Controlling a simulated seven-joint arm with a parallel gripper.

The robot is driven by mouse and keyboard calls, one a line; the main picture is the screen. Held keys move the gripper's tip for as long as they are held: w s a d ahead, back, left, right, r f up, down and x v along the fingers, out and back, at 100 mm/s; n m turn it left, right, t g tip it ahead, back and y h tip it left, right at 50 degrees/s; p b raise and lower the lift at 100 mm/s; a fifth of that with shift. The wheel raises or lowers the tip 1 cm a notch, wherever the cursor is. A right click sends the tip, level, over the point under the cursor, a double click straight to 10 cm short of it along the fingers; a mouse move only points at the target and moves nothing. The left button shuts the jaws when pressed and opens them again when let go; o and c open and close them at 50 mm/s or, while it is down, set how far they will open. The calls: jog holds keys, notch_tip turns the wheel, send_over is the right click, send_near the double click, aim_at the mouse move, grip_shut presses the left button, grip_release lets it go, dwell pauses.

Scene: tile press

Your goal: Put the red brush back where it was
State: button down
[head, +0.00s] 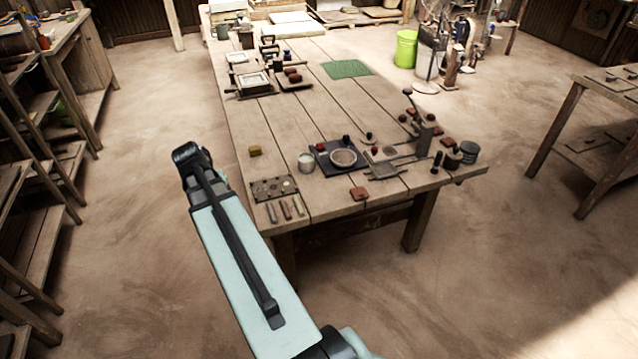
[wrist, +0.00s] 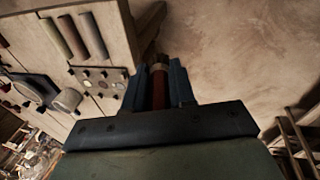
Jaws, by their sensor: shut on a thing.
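In the wrist view my gripper (wrist: 160,82) is shut on the red brush (wrist: 159,92). Its dark red handle stands between the two fingers, with a tan end at the tips. The brush is held past the table's edge, with bare floor behind it. To the left, on the table, is a dark holder plate (wrist: 115,76) with several round spots. The plate also shows in the head view (head: 262,187) at the table's near left corner. In the head view my arm stands left of that corner, and I cannot make out the fingers or the brush.
Several stick-like tools (head: 286,211) lie at the table's near edge, beside the plate. Floor left of the table (head: 140,240) is clear.

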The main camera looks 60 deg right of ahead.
jog(key=s+d+r+m+y, duration=0.1)
jog(key=s+d+m, duration=0.1)
jog(key=s+d, duration=0.65)
jog(key=s+d+r+m, duration=0.25)
jog(key=s+d, duration=0.25)
jog(key=d, duration=0.7)
jog(key=s+d+r+m+y, duration=0.1)
jog(key=s+d+m, duration=0.1)
jog(key=s+d, duration=0.65)
jog(key=shift+n+t+y, duration=0.3)
jog(key=shift+n+t, duration=0.2)
jog(key=shift+n, duration=0.35)
jog(key=shift+w+d+f, duration=0.1)
jog(key=shift+w+f, duration=0.65)
jog(key=shift+f, duration=0.95)
jog(key=shift+w+d+f, duration=0.1)
jog(key=shift+w+f, duration=0.6)
jog(key=shift+f, duration=0.95)
jog(key=shift+w+d+f, duration=0.1)
jog(key=shift+w+f, duration=0.65)
jog(key=shift+f, duration=0.95)
jog(key=shift+f, duration=0.15)
jog(key=c, duration=0.9)
grip_release()
jog(key=shift+c, duration=0.2)
